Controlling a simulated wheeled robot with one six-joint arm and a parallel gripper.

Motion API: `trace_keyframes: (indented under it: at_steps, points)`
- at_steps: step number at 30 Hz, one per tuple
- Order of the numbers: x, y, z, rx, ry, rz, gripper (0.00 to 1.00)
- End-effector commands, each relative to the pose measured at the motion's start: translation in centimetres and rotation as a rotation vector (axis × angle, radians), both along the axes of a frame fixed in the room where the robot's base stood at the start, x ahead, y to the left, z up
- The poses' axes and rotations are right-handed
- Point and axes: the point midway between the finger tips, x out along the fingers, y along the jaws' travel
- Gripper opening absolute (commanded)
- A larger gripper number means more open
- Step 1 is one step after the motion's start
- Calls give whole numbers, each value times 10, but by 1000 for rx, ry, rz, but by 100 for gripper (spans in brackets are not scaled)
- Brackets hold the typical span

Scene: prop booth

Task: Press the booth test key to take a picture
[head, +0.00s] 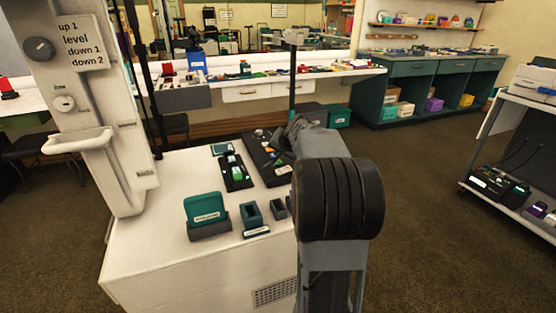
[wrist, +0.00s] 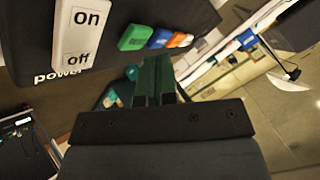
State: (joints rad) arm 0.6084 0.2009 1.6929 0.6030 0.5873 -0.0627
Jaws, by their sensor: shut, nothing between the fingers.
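In the wrist view a black panel (wrist: 120,30) carries a white on/off rocker switch (wrist: 80,34) above the word "power". A row of small keys sits to its right: a green key (wrist: 137,37), a blue key (wrist: 161,38), an orange one and a white one. I cannot tell which is the booth test key. My gripper (wrist: 156,70) is shut and empty, its dark green fingers pointing at the panel near the green and blue keys; I cannot tell whether it touches. In the head view a black panel (head: 262,165) lies on the white cabinet, partly hidden by my arm.
The white cabinet top (head: 165,185) also holds a smaller black panel (head: 236,182), a teal box (head: 205,209) and small holders. A white column (head: 95,110) with knobs stands at left. A long counter runs behind, and a cart (head: 520,150) stands right.

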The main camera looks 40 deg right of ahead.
Motion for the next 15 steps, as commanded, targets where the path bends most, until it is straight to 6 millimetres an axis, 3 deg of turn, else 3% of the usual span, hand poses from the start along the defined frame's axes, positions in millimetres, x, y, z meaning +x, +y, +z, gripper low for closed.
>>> trace_keyframes:
  at_steps: [15]
  points:
    - [0, 0, 9, -1, -1, -1, 0]
